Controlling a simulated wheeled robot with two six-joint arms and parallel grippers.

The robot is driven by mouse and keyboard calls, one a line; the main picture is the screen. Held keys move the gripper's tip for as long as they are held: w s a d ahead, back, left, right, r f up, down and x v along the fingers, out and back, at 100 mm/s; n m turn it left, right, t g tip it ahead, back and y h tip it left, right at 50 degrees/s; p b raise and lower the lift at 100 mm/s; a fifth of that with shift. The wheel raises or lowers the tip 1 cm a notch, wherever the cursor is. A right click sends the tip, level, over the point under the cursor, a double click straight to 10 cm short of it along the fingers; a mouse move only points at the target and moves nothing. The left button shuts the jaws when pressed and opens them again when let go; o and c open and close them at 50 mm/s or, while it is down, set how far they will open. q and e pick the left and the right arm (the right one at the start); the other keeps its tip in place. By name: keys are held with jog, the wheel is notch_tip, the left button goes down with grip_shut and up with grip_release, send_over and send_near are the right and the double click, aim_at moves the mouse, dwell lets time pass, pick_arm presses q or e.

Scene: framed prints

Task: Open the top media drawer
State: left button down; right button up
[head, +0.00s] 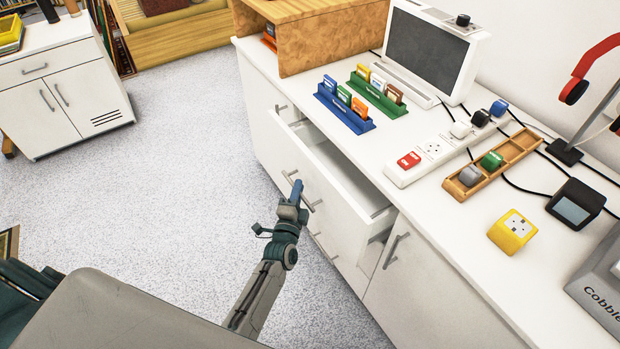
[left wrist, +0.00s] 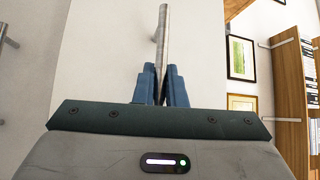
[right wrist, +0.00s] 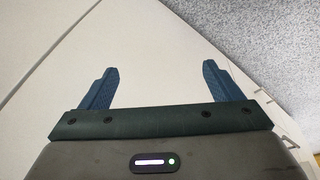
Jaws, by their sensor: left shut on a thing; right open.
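The top media drawer (head: 338,194) is a white drawer in the long white cabinet. It stands pulled out partway, and its inside shows as a gap under the countertop. My left gripper (head: 297,191) is at the front of this drawer, shut on its grey bar handle (head: 311,203). In the left wrist view the handle (left wrist: 165,35) passes between the two blue fingers of the left gripper (left wrist: 160,82). My right gripper (right wrist: 157,76) shows only in the right wrist view. It is open and empty, with pale panels and speckled floor beyond it.
The countertop (head: 420,200) carries blue and green card racks, a white power strip (head: 440,150), a wooden tray (head: 495,165) and a yellow cube (head: 512,231). A closed cabinet door (head: 415,275) is right of the drawer. Speckled floor (head: 190,140) in front is clear.

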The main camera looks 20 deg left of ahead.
jog(key=s+d+f+g+p, duration=0.1)
jog(key=s+f+p, duration=0.3)
jog(key=f, duration=0.5)
jog(key=s+d+f+p, duration=0.1)
jog(key=s+f+p, duration=0.1)
jog(key=s+f, duration=0.5)
pick_arm(q)
jog(key=s+a+p, duration=0.2)
jog(key=s+a, duration=0.8)
jog(key=s, duration=0.2)
jog(key=s+a+p, duration=0.2)
jog(key=s+a, duration=0.7)
jog(key=s, duration=0.4)
jog(key=shift+s+a+p, duration=0.2)
jog(key=shift+a+p, duration=0.15)
jog(key=shift+p, duration=0.05)
pick_arm(e)
jog(key=s+f, duration=0.5)
jog(key=s, duration=0.3)
jog(key=shift+d+f, duration=0.2)
jog(key=shift+d, duration=0.1)
pick_arm(q)
jog(key=c, duration=1.5)
grip_release()
